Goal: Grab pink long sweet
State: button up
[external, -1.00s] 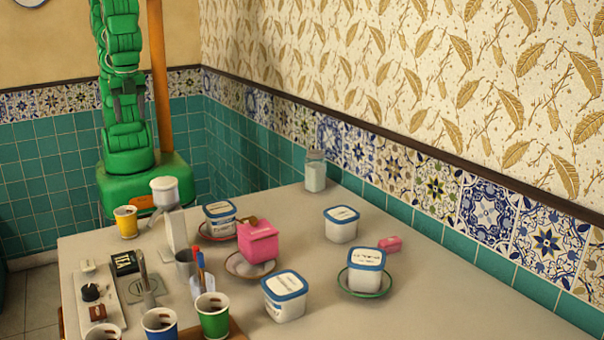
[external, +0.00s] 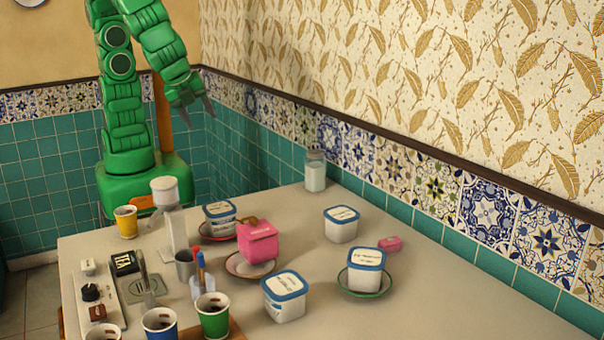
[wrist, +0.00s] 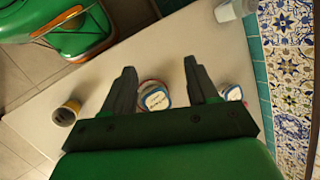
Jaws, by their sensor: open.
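A small pink block-like piece (external: 390,244) lies on the table near the tiled wall, behind a blue-rimmed tub; it may be the sweet, but it is too small to be sure. A larger pink box (external: 259,242) stands on a saucer nearer the table's middle. My gripper (external: 200,117) is raised over the far left end of the table, well away from both pink things. In the wrist view my gripper (wrist: 159,68) is open with nothing between its fingers.
Blue-rimmed tubs (external: 341,224) stand around the pink things, one tub on a green-rimmed saucer (external: 364,291). A glass jar (external: 315,172) stands by the wall. Cups (external: 212,316) and a white dispenser (external: 172,220) crowd the left side. The table's right front is clear.

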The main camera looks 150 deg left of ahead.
aim_at(386, 240)
jog(key=w+a+f+m+y, duration=0.35)
jog(key=w+a, duration=0.45)
jog(key=w, duration=0.3)
jog(key=w+a+f+m+y, duration=0.35)
jog(key=w+a, duration=0.45)
jog(key=w, duration=0.3)
jog(key=w+a+f+m+t, duration=0.1)
jog(key=w+f+m, duration=0.2)
jog(key=w+f, duration=0.2)
jog(key=w+a+f+m+t, duration=0.2)
jog(key=w+f+m, duration=0.1)
jog(key=w+f, duration=0.2)
jog(key=w+a+f+m+t+y, duration=0.1)
jog(key=w+f+m, duration=0.2)
jog(key=w, duration=0.3)
jog(key=shift+w+a+f+m, duration=0.15)
jog(key=shift+f+m, duration=0.15)
jog(key=shift+f, duration=0.6)
jog(key=x, duration=0.6)
jog(key=shift+w+a+f, duration=0.1)
jog(key=shift+w+a, duration=0.05)
jog(key=shift+a, duration=0.1)
jog(key=shift+w+x, duration=0.25)
jog(key=shift+x, duration=1.05)
jog(key=shift+w+x, duration=0.25)
jog(key=shift+x, duration=1.1)
jog(key=c, duration=1)
jog(key=shift+c, duration=0.2)
